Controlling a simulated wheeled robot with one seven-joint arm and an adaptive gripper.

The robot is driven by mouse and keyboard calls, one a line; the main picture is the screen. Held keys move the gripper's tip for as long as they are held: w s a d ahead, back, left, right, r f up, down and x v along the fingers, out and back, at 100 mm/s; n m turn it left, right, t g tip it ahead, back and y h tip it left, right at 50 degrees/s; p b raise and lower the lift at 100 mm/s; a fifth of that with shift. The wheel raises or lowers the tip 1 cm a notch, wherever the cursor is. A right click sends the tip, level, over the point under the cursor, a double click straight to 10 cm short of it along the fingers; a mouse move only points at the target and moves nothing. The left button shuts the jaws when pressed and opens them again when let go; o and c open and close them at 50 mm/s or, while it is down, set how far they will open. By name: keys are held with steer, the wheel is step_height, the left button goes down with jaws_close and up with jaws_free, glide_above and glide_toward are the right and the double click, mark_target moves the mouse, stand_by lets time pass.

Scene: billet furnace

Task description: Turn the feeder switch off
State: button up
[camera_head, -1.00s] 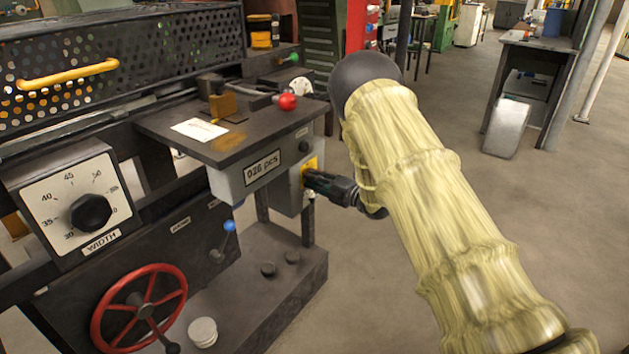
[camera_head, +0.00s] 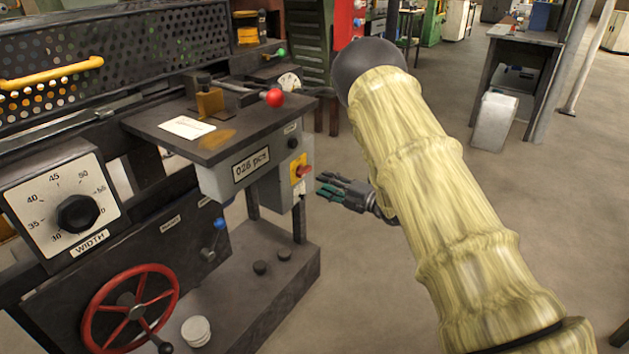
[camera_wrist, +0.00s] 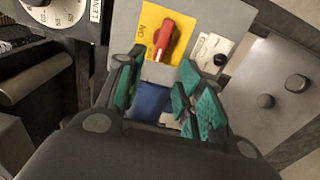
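The feeder switch appears to be the red handle (camera_head: 302,171) on a yellow plate, on the right end face of the grey box under the small table. It also shows in the wrist view (camera_wrist: 164,38), slanted across the yellow plate; the plate's lettering is only partly legible. My gripper (camera_head: 322,184) is just right of the switch, apart from it, pointing toward the box. In the wrist view its green-padded fingers (camera_wrist: 160,70) are spread with a gap between them, nothing clearly held, below the red handle.
A white tag with a black knob (camera_wrist: 218,59) sits beside the yellow plate. The table (camera_head: 150,122) above carries a red-ball lever (camera_head: 274,97). A blue-knob lever (camera_head: 219,224), a red handwheel (camera_head: 130,308) and a width dial (camera_head: 75,213) are at left.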

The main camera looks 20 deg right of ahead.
steer(key=shift+v, duration=1.7)
steer(key=s+a+f+m+g+h, duration=0.1)
steer(key=s+f+m+h, duration=0.3)
steer(key=s+f+m, duration=0.5)
steer(key=s+a+f+m+g+h, duration=0.15)
steer(key=s+f+m+h, duration=0.3)
steer(key=f, duration=0.75)
steer(key=s+a+f+m+g+h, duration=0.1)
steer(key=s+a+f+m+g, duration=0.25)
steer(key=s, duration=0.75)
steer(key=s+f+m+g+h, duration=0.1)
steer(key=s+f+m+g, duration=0.25)
steer(key=s+f, duration=0.55)
steer(key=s+a+r+m+g, duration=0.1)
steer(key=s+a+m+g, duration=0.15)
steer(key=s, duration=0.75)
steer(key=s+a+r+m+g, duration=0.1)
steer(key=s+a+m+g, duration=0.15)
steer(key=s, duration=0.75)
step_height(320, 180, up, 18)
steer(key=p, duration=1.8)
steer(key=shift+w+d+m, duration=0.35)
steer(key=shift+w+d, duration=0.05)
